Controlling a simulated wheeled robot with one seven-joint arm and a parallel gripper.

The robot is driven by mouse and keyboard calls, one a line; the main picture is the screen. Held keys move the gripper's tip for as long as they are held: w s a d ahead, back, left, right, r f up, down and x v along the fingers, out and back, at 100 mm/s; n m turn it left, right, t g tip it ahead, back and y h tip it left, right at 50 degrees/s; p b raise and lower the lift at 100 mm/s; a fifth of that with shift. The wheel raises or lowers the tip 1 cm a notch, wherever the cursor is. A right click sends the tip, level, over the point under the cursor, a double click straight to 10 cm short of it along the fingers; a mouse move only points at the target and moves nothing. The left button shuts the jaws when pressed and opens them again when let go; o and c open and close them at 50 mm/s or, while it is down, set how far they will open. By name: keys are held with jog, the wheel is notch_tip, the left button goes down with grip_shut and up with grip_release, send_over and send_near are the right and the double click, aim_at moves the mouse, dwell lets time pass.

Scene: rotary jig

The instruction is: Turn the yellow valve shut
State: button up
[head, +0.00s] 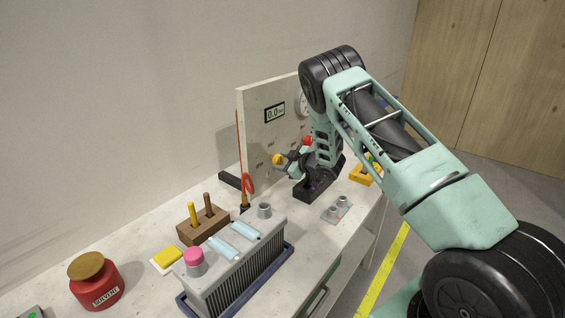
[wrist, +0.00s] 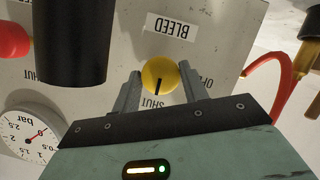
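The yellow valve (wrist: 160,75) is a round knob on the upright panel, seen close up and upside down in the wrist view. Its black mark points down in the picture, at the SHUT label (wrist: 153,102). In the head view the yellow valve (head: 277,159) is near the panel's lower middle. My gripper (wrist: 160,72) has one finger on each side of the knob, very close to it. I cannot tell whether the fingers press on it. In the head view my gripper (head: 286,160) is at the panel, partly hidden by my arm.
The panel (head: 255,130) bears a display (head: 275,112) reading 0.0, a gauge (wrist: 30,135) and a red knob (wrist: 12,40). A dark cylinder (wrist: 70,40) is close on the left in the wrist view. A red hooped thing (head: 248,184) and a wooden block (head: 203,225) stand near the panel.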

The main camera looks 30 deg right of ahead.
jog(key=o, duration=0.3)
jog(key=b+v, duration=0.4)
jog(key=v, duration=1.3)
jog(key=shift+s, duration=0.25)
jog(key=shift+r, duration=0.1)
